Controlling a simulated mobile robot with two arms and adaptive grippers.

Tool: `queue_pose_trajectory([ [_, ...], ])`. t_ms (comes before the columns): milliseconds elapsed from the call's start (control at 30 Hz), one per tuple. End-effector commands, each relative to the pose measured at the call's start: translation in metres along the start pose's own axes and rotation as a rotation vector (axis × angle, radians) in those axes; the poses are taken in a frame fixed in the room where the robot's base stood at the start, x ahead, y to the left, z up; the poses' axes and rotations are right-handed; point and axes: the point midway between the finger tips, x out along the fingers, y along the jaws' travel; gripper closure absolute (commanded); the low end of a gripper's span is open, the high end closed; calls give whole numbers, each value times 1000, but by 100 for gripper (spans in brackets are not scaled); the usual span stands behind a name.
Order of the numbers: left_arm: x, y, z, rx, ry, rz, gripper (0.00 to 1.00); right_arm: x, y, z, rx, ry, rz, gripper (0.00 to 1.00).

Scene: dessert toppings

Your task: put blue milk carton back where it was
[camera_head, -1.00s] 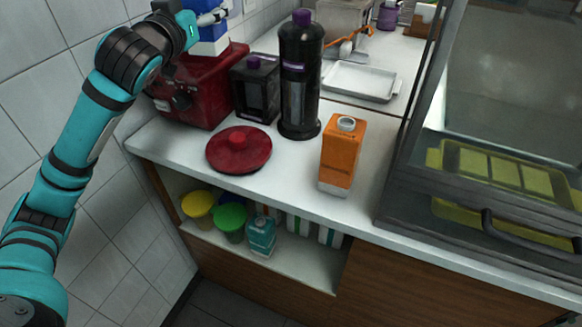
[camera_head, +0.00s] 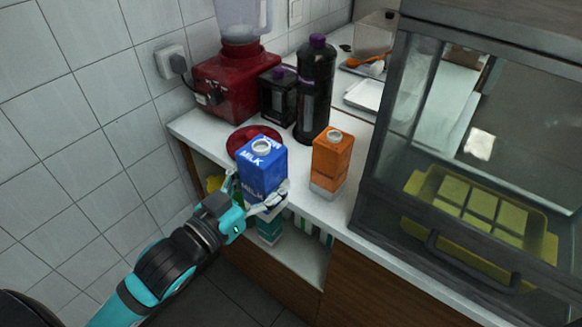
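The blue milk carton (camera_head: 262,170) is upright in my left gripper (camera_head: 254,200), with a finger on each side of its lower part. My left arm reaches in from the bottom left and holds the carton in front of the counter's front edge, at about counter height. The open shelf (camera_head: 302,262) under the counter is partly hidden behind the carton and my gripper. A teal carton (camera_head: 270,232) shows on that shelf just below the gripper. My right gripper is not in view.
On the counter stand an orange carton (camera_head: 331,160), a tall dark bottle (camera_head: 315,92), a red blender (camera_head: 228,88) and a dark container (camera_head: 277,96). A red lid (camera_head: 243,136) lies behind the blue carton. A glass display case (camera_head: 450,180) blocks the right side.

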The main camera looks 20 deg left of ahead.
Motion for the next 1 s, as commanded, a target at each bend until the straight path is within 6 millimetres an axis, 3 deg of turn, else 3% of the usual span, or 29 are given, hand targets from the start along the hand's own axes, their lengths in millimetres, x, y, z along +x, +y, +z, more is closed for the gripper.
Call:
queue_pose_trajectory([
  [167,22,-7,3,5,5,-1,84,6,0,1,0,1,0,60],
  [600,128,-45,10,2,2,-1,84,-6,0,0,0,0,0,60],
  [833,148,-52,17,-1,-1,0,84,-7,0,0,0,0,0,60],
  [1000,148,-51,41,-3,-4,0,84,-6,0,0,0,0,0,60],
])
